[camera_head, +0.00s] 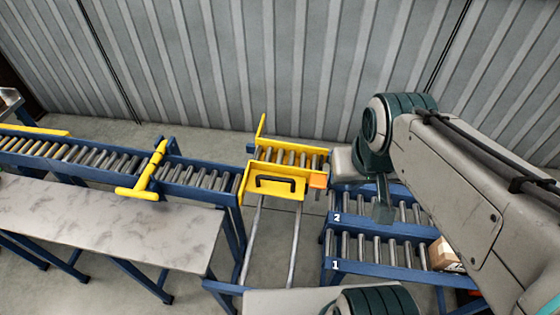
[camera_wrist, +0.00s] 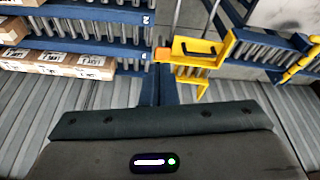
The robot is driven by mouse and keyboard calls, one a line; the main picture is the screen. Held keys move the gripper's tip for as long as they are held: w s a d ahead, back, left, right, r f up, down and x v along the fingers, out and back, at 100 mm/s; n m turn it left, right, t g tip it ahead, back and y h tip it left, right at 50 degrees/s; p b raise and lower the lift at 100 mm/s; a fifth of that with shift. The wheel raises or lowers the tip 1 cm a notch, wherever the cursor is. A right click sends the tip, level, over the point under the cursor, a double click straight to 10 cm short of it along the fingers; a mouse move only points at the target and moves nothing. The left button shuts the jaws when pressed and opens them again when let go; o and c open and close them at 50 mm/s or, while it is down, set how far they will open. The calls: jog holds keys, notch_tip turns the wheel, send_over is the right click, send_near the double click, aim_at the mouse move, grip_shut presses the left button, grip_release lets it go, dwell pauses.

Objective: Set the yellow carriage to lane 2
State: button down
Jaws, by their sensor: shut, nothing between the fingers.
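The yellow carriage (camera_head: 275,187) sits at the far end of its two rails, with a black handle on its front panel. It also shows in the wrist view (camera_wrist: 196,58). It stands beyond lane 2 (camera_head: 385,214), which bears a white "2", and looks level with the lane behind it. An orange block (camera_head: 318,180) is at its right side. My gripper (camera_head: 382,212) is shut and empty, to the right of the carriage and apart from it, above the lanes. In the wrist view its dark body fills the bottom; the fingertips are not clear there.
Lane 1 (camera_head: 375,252) is nearest and holds a carton (camera_head: 443,254). Cartons (camera_wrist: 60,65) lie on the lane behind lane 2. A roller conveyor (camera_head: 90,158) with a yellow stop bar (camera_head: 150,170) is left. The bare rails (camera_head: 296,240) run toward me.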

jog(key=c, duration=1.5)
grip_release()
jog(key=shift+o, duration=0.7)
jog(key=shift+w+a, duration=0.15)
jog(key=shift+w, duration=0.15)
jog(key=n+g+h+b, duration=0.2)
jog(key=n+h+b, duration=0.3)
jog(key=n+b, duration=0.7)
send_over(273, 177)
jog(key=s+a+p, duration=0.2)
jog(key=a+p, duration=0.1)
jog(key=a, duration=0.4)
notch_tip(273, 177, down, 18)
jog(key=n, duration=0.3)
jog(key=x, duration=1.4)
jog(key=shift+s+d, duration=0.1)
jog(key=shift+d, duration=0.05)
